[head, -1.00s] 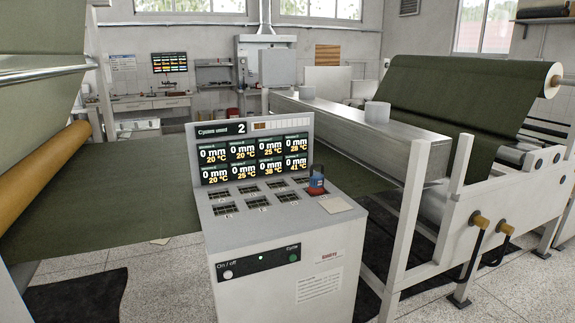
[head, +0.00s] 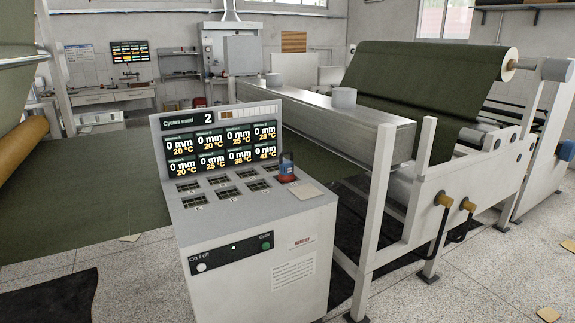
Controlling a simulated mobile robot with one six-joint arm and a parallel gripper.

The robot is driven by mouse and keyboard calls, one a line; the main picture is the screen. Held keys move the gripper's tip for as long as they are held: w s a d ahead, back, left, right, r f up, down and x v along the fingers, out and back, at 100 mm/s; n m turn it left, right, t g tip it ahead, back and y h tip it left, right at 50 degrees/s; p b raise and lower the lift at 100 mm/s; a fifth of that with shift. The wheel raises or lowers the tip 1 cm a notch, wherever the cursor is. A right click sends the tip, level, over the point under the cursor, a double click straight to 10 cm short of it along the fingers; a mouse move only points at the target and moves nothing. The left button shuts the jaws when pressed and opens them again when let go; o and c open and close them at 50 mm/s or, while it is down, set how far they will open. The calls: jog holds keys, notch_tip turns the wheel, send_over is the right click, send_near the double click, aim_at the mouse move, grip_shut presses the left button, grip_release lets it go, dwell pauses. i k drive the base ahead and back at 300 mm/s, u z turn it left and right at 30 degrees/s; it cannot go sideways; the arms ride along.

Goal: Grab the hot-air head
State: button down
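I cannot pick out a hot-air head with certainty. A small blue object (head: 286,168) with a dark loop on top stands on a red base at the right rear of the control console's (head: 250,222) sloped top. It is too small to tell what it is. A beige square pad (head: 305,191) lies in front of it. My gripper is not in view.
A long metal beam (head: 372,130) on pale legs runs behind the console, with two grey cylinders on it. Green sheet (head: 425,88) on a roller is at the right. A dark mat (head: 50,302) lies front left.

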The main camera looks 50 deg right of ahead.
aim_at(286, 175)
jog(key=u, duration=0.55)
jog(key=k, duration=0.2)
jog(key=z, duration=3.5)
jog(key=i, duration=0.95)
jog(key=z, duration=0.05)
